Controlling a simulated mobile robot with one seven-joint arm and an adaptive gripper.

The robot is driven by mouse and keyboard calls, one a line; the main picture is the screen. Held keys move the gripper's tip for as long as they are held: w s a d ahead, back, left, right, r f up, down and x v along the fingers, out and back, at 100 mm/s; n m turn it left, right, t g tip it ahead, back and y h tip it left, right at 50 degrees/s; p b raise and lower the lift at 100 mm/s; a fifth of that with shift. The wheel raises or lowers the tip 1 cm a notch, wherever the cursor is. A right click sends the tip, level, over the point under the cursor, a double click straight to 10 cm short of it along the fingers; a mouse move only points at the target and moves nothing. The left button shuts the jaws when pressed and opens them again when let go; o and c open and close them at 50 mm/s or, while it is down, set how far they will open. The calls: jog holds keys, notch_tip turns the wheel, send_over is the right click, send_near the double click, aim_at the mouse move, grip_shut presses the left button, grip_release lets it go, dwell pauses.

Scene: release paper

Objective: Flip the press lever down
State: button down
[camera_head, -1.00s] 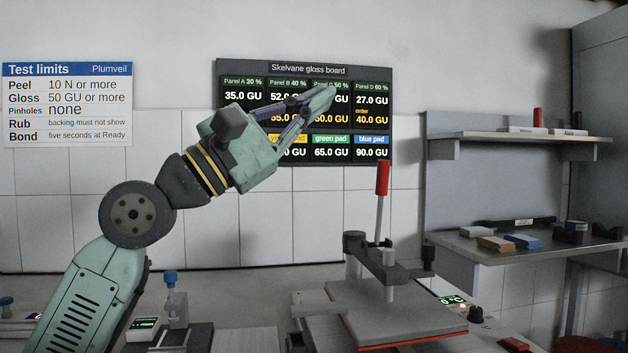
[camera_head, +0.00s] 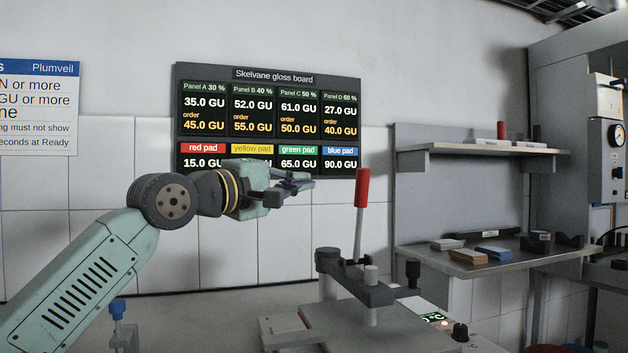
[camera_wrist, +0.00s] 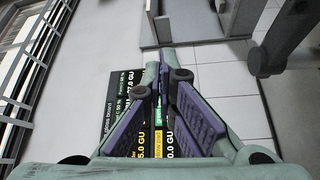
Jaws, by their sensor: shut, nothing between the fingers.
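The press lever stands nearly upright in the head view, with a red grip (camera_head: 362,188) on a pale rod above the press. The press (camera_head: 365,292) has a dark clamp bar and a grey plate, partly cut off at the bottom. My gripper (camera_head: 309,183) is shut and empty, level with the red grip and to its left, with a gap in the picture between them. In the wrist view my fingers (camera_wrist: 160,75) meet at their tips in front of the gloss board. I cannot make out the red lever grip in the wrist view.
The gloss board (camera_head: 270,74) hangs on the wall behind my gripper. A shelf unit (camera_head: 470,250) with several small blocks stands to the right. A lit display (camera_head: 433,318) sits beside the press. A blue-knobbed tool (camera_head: 118,312) is at lower left.

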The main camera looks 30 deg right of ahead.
aim_at(360, 215)
jog(key=s+d+p, duration=0.1)
jog(key=d, duration=0.7)
jog(key=shift+s, duration=0.25)
jog(key=shift+d, duration=0.1)
